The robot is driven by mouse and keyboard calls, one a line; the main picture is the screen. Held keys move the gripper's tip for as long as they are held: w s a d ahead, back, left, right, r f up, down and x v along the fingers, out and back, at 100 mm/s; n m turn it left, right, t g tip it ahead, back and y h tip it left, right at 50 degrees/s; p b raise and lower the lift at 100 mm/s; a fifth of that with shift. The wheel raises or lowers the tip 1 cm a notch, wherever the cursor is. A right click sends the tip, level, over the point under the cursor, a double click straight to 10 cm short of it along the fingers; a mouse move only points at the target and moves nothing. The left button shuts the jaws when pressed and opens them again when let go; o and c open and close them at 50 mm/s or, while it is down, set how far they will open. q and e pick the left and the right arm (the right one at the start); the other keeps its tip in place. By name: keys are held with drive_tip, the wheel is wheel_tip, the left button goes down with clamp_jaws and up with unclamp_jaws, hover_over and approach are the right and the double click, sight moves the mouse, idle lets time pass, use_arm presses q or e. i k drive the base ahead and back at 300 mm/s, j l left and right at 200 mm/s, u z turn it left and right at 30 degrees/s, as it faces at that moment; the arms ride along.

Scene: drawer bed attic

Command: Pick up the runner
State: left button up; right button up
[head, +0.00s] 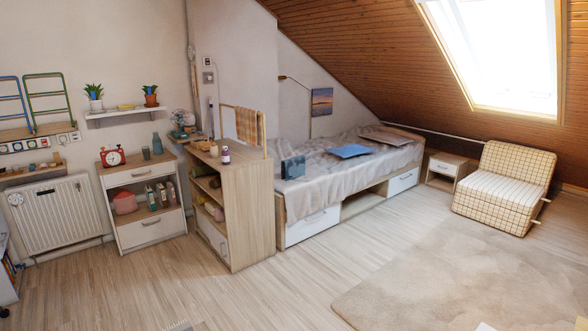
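A tan patterned cloth (247,126) hangs over a wooden rail above the tall wooden shelf unit (254,203). It looks like the runner, but I cannot tell for sure. It hangs close to the wall, at the back part of the unit. Neither of my grippers is in view.
A small bottle (225,155) and a fan (182,120) stand on nearby furniture tops. A low cabinet (151,231) with a red clock (112,156) is to the left. The bed (320,200) is right of the shelf unit.

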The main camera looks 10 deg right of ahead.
sight(294, 167)
drive_tip(key=i+l+z, duration=0.3)
drive_tip(key=i, duration=0.15)
drive_tip(key=i+z, duration=0.25)
drive_tip(key=i, duration=0.2)
drive_tip(key=i+z, duration=0.2)
drive_tip(key=i, duration=2.15)
